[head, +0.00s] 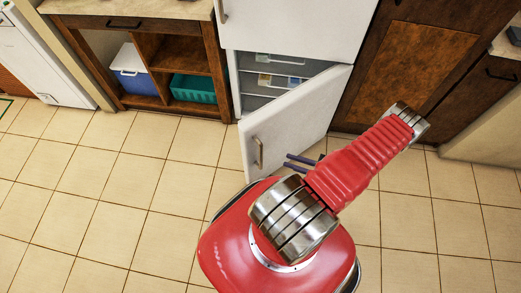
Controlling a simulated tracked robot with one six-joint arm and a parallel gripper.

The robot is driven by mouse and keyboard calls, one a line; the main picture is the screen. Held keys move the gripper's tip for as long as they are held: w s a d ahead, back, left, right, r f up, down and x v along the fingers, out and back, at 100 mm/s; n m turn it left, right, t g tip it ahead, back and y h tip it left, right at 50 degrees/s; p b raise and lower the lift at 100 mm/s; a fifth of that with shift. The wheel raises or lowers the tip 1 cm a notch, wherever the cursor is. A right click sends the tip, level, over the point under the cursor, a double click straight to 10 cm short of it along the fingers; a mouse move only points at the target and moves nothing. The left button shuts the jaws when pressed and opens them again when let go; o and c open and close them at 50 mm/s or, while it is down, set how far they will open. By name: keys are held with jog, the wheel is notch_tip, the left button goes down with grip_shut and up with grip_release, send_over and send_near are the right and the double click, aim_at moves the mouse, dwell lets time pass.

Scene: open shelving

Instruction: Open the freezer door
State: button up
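A white fridge-freezer stands at the top centre of the head view. Its lower door (300,118) is swung part way open toward me, with a metal handle (258,153) near its free edge. The lower compartment (270,78) shows shelves with a few small items. The upper door (295,25) is shut; its handle (223,10) is at its left edge. I cannot tell from the picture which compartment is the freezer. My gripper (287,160) is in front of the lower door, right of its handle. Its two dark fingers are apart with nothing seen between them; its base is hidden behind my arm.
A brown open shelf unit (150,47) stands left of the fridge, holding a blue-and-white cooler (131,75) and a teal crate (193,89). Brown cabinets (405,65) stand to the right. A white appliance (45,60) is at far left. The tiled floor (110,190) at left is clear.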

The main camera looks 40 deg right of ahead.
aim_at(262, 151)
jog(key=shift+x, duration=6.9)
grip_shut()
jog(key=shift+d, duration=0.2)
jog(key=shift+s, duration=0.1)
